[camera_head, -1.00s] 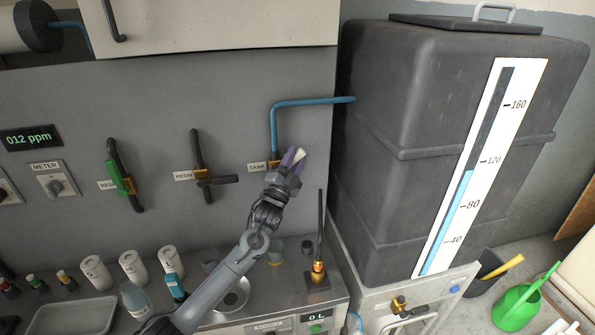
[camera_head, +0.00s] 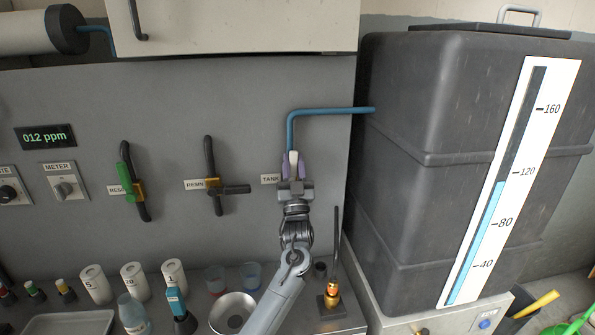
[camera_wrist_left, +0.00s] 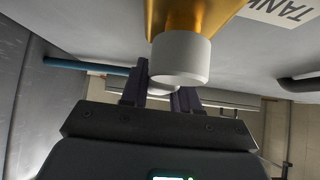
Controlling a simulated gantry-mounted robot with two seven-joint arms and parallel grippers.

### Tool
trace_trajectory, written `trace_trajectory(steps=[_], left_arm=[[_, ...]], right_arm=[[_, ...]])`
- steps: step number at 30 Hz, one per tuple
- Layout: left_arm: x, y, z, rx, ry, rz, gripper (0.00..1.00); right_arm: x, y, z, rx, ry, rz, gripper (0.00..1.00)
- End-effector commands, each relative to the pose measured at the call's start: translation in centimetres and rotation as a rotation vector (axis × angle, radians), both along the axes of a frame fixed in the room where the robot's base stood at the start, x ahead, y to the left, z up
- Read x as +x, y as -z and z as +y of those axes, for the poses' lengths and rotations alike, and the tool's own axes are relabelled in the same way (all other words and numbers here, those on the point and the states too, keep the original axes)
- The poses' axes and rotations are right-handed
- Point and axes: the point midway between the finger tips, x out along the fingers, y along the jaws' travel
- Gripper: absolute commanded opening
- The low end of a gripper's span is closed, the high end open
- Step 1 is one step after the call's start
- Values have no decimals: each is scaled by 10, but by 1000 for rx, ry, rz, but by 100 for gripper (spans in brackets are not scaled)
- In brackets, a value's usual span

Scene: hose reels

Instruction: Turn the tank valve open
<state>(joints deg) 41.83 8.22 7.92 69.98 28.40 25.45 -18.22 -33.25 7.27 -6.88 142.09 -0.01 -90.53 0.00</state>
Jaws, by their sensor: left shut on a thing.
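The tank valve is on the grey wall panel beside the TANK label (camera_head: 270,179), under the blue pipe (camera_head: 291,130). Its brass body (camera_wrist_left: 190,15) and white end piece (camera_wrist_left: 180,58) show in the left wrist view. My left gripper (camera_head: 293,164) is shut on the valve's white handle, which shows between the purple fingertips. The gripper points up, in line with the pipe's vertical run. It hides the valve body in the head view. In the left wrist view the dark fingers (camera_wrist_left: 160,92) are partly hidden behind the white end piece. My right gripper is not in view.
Two resin valves (camera_head: 129,185) (camera_head: 214,183) sit to the left on the panel. A large dark tank (camera_head: 420,130) with a level gauge (camera_head: 508,185) stands right. Bottles, white canisters (camera_head: 134,282) and a metal bowl (camera_head: 233,312) crowd the counter below.

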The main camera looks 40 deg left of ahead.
Motion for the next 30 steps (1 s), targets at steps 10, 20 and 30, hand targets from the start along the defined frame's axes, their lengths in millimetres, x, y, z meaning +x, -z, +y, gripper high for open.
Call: trace_trajectory(steps=[10,20,30], left_arm=[[-4,0,3,-45,0,-53,0],[-4,0,4,-46,-1,-55,0],[-4,0,3,-44,0,-54,51]], right_arm=[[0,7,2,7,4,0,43],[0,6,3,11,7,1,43],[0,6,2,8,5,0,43]])
